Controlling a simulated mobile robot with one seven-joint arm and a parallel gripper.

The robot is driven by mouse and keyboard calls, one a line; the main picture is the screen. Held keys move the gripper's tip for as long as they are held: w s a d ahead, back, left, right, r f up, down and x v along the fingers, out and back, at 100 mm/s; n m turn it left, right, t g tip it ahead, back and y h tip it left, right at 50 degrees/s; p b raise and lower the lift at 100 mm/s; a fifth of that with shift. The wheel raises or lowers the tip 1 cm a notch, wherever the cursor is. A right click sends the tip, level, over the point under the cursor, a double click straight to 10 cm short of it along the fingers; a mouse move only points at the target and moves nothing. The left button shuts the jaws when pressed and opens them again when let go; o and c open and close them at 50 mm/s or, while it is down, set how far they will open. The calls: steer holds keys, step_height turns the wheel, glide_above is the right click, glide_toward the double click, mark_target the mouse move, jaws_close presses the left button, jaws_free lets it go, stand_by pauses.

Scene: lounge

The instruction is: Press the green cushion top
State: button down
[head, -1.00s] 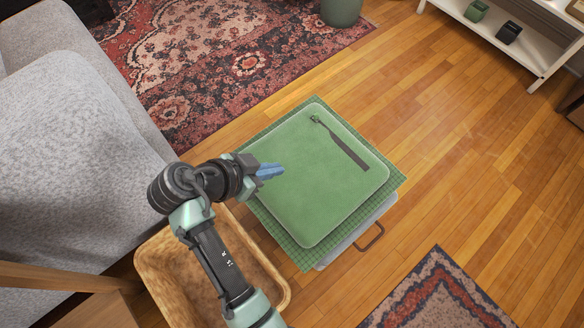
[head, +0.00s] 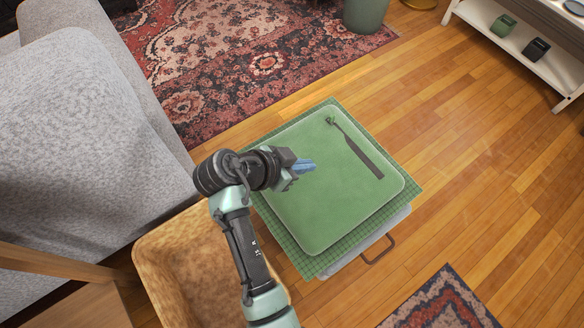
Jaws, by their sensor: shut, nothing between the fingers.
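The green cushion (head: 345,205) is a flat rounded square in the middle of the head view. It lies on a green gridded mat (head: 303,252), on top of a pale box or stool (head: 345,262) with a brown handle. A dark strap-like thing (head: 360,153) lies on the cushion's upper right part. My gripper (head: 308,167), with blue fingers, is shut and empty. It appears over the cushion's left part. I cannot tell whether the fingertips touch the cushion.
A tan bin (head: 180,265) stands left of the cushion, beneath my arm. A grey sofa (head: 90,130) fills the left. A patterned rug (head: 230,60) lies behind, another (head: 440,305) in front. Bare wood floor (head: 480,170) lies to the right, before a white shelf (head: 500,40).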

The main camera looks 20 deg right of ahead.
mark_target(307, 181)
steer(key=f, duration=0.1)
steer(key=d+f+b, duration=0.1)
steer(key=f, duration=0.1)
steer(key=d+f+b, duration=0.1)
steer(key=shift+w+f, duration=0.3)
steer(key=shift+f, duration=0.05)
steer(key=shift+a+f+b, duration=0.1)
steer(key=shift+f+b, duration=0.35)
steer(key=shift+f, duration=0.2)
step_height(307, 181, down, 4)
steer(key=shift+r+b, duration=0.1)
steer(key=shift+b, duration=1.05)
